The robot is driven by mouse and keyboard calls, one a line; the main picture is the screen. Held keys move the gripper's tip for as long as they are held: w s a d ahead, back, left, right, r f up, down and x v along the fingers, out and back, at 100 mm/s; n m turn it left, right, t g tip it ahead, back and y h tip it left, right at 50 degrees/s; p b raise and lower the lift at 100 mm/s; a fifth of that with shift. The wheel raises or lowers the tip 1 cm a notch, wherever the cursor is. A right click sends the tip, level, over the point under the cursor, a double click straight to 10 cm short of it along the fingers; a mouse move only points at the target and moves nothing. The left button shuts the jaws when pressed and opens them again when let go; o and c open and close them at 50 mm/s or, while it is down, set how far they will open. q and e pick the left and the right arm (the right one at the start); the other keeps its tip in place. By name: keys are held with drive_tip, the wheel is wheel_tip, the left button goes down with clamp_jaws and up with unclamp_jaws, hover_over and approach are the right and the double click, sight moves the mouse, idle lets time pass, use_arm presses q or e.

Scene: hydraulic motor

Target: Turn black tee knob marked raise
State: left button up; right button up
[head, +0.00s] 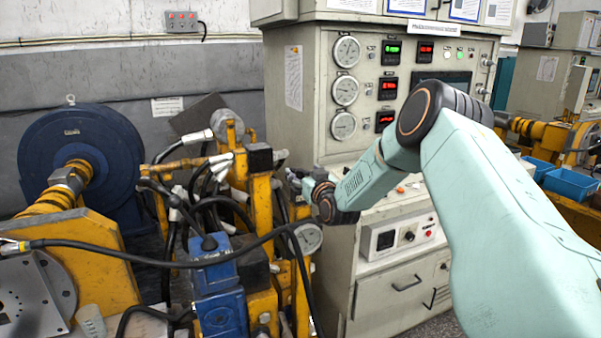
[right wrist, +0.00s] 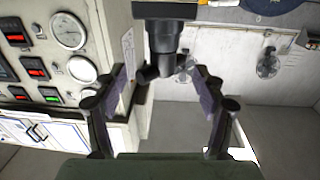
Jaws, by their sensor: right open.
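My right arm comes in from the right of the head view. Its gripper (head: 296,179) is beside the yellow and black hydraulic machine, small and partly hidden by the wrist. In the right wrist view the right gripper (right wrist: 161,88) is open, with its two padded fingers apart. A black knob-like part (right wrist: 165,38) with a stem and short side arms shows at top centre. Its lower end appears between the fingertips, with space visible on both sides. No "raise" marking is readable. I cannot pick out the knob in the head view. My left gripper is not in view.
A grey control cabinet (head: 305,110) with gauges and red and green displays stands behind my right wrist. Hoses, a blue block (head: 215,270) and yellow machine parts crowd the left. A grey drawer unit (head: 385,298) is below my arm.

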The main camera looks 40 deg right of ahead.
drive_tip(key=shift+w+r, duration=0.15)
drive_tip(key=shift+w, duration=0.85)
drive_tip(key=shift+w+d, duration=0.15)
drive_tip(key=shift+d, duration=0.25)
drive_tip(key=shift+a, duration=0.1)
drive_tip(key=shift+c, duration=0.3)
drive_tip(key=shift+a, duration=0.15)
drive_tip(key=c, duration=0.8)
clamp_jaws()
